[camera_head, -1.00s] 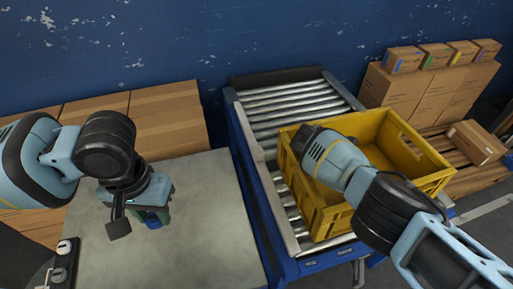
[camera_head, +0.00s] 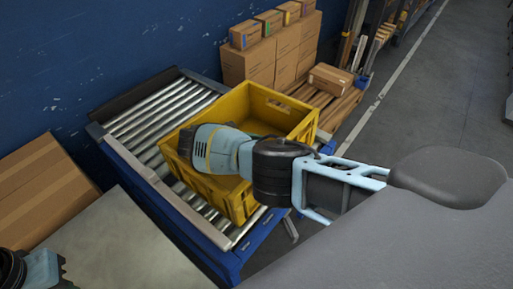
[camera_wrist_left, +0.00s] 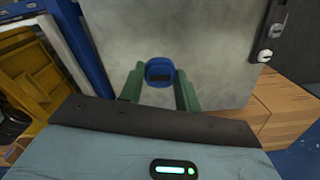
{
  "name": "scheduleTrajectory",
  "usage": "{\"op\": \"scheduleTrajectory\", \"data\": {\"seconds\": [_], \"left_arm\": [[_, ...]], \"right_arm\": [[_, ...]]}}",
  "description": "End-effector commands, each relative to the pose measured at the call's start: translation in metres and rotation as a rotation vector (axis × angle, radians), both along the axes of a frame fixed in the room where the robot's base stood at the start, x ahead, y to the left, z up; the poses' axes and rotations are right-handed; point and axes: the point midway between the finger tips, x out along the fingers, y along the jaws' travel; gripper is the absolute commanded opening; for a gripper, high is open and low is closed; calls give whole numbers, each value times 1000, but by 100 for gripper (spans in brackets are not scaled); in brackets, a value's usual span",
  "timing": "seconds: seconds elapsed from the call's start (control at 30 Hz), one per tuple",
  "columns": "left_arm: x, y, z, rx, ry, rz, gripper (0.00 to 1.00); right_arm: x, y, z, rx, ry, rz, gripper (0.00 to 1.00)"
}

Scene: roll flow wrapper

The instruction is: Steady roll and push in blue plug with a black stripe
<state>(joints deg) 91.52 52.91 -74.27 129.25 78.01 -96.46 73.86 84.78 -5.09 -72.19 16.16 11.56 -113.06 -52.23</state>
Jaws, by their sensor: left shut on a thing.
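In the left wrist view the blue plug (camera_wrist_left: 160,66) shows a rounded blue face with a dark band across it. The two green fingers of my left gripper (camera_wrist_left: 160,88) are shut on it, one on each side, above a grey tabletop. In the head view only a grey part of my left arm's end shows at the bottom left edge; its fingers and the plug are out of that picture. My right arm reaches over a yellow crate, but its gripper fingers are hidden. No roll can be made out in either view.
The yellow crate (camera_head: 283,116) stands on a roller conveyor (camera_head: 153,116) with a blue frame. The grey table (camera_head: 125,250) is left of it; its visible top is bare. Cardboard boxes (camera_head: 270,62) stand on a pallet behind, and more boxes (camera_head: 38,190) lie left. Open floor is at right.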

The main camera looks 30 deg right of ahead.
Motion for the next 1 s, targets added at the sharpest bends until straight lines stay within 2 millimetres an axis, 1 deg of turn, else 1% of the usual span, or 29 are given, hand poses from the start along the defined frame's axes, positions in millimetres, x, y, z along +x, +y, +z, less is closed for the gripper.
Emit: {"op": "scheduleTrajectory", "data": {"seconds": [0.37, 0.47, 0.57, 0.8, 0.9, 1.0], "left_arm": [[0, 0, 0, 0, 0, 0, 12], [0, 0, -4, 0, 4, 0, 12], [-1, 0, -12, 0, 14, 0, 12], [-5, 0, -40, 0, 42, 0, 12], [-6, 0, -52, 0, 54, 0, 12], [-7, 0, -59, 0, 61, 0, 12]], "right_arm": [[0, 0, 0, 0, 0, 0, 81], [1, 5, 1, 0, 1, 0, 81], [5, 15, 3, 1, 1, 3, 81], [14, 47, 16, 1, 2, 2, 81], [18, 56, 19, 1, 2, 0, 81], [20, 62, 23, 1, 2, 0, 81]]}}
